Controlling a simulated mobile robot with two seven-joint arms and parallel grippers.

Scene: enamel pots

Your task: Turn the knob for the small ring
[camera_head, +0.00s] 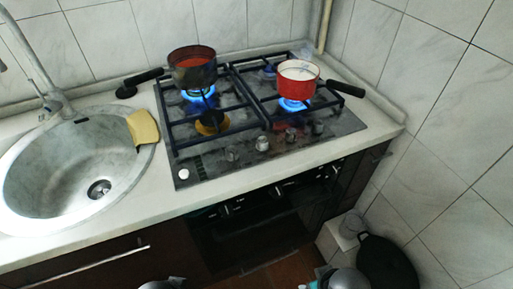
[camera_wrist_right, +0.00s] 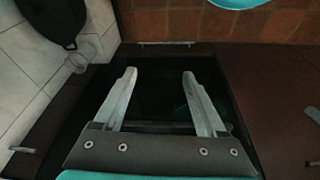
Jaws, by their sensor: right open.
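A black gas hob (camera_head: 215,168) has a row of several knobs along its front edge: a left knob (camera_head: 232,153), a second (camera_head: 262,143), a third (camera_head: 291,134) and a right knob (camera_head: 317,127). Which one serves the small ring cannot be told. Blue flames burn under the dark pot (camera_head: 194,75) at back left and the red pot (camera_head: 299,89) at front right. The front left burner (camera_head: 211,124) is bare, with no flame visible. The back right burner (camera_head: 268,70) is small and bare. My right gripper (camera_wrist_right: 160,73) is open and empty before a dark front.
Black pot handles stick out left (camera_head: 144,76) and right (camera_head: 346,88). A round sink (camera_head: 38,205) with a yellow sponge (camera_head: 143,127) lies left. Dark oven front (camera_head: 250,232) is below the counter. A black pan (camera_head: 386,262) stands on the floor at right.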

